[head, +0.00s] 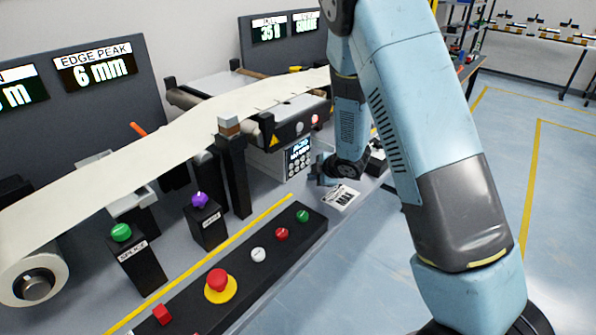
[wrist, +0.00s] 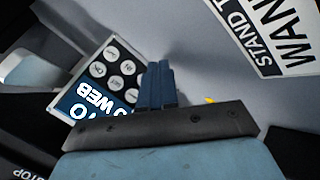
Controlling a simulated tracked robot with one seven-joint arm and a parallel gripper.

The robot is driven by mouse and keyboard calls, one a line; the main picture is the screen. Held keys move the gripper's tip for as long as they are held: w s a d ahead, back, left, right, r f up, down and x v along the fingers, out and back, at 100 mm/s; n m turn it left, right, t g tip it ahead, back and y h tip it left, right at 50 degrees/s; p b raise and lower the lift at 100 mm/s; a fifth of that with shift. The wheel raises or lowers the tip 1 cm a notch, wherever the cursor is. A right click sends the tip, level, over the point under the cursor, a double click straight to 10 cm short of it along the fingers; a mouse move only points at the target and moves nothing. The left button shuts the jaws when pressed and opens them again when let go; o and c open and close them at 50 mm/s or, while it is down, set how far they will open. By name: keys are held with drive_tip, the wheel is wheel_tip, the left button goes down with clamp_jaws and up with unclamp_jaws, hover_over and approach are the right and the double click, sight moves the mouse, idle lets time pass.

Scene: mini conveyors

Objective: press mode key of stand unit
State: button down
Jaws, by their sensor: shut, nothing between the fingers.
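The stand unit is a small grey box (head: 271,162) under the conveyor's end in the head view. In the wrist view the keypad (wrist: 118,72) lies left of centre, with a blue display (wrist: 85,108) reading "NO WEB". The key labels are too small to read surely. My gripper (wrist: 160,68) is shut and empty, its fingertips overlapping the keypad's right edge in the picture. I cannot tell whether they touch it. In the head view my gripper (head: 318,172) is just right of the panel.
A black button bar (head: 258,254) runs along the front. The web (head: 150,160) crosses above. Open floor lies to the right.

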drive_tip(key=shift+s+d, duration=0.7)
drive_tip(key=shift+d, duration=0.2)
drive_tip(key=shift+w+d+r, duration=0.15)
drive_tip(key=shift+d+r, duration=0.05)
drive_tip(key=shift+r, duration=0.15)
drive_tip(key=s+d+r+m+t+h, duration=0.1)
drive_tip(key=s+d+r+m+h, duration=0.2)
drive_tip(key=d+r+m, duration=0.6)
drive_tip(key=s+d+r+m+t+h, duration=0.1)
drive_tip(key=s+d+r+m+h, duration=0.15)
drive_tip(key=d+r, duration=0.7)
drive_tip(key=s+r+m+g, duration=0.1)
drive_tip(key=s+r+m, duration=0.3)
drive_tip(key=s, duration=0.9)
drive_tip(key=s+r+m+g, duration=0.2)
drive_tip(key=s+r+m, duration=0.3)
drive_tip(key=s+r, duration=0.5)
drive_tip(key=s, duration=0.4)
drive_tip(key=shift+s+d+r, duration=0.15)
drive_tip(key=shift+s+d, duration=0.1)
drive_tip(key=shift+d, duration=0.1)
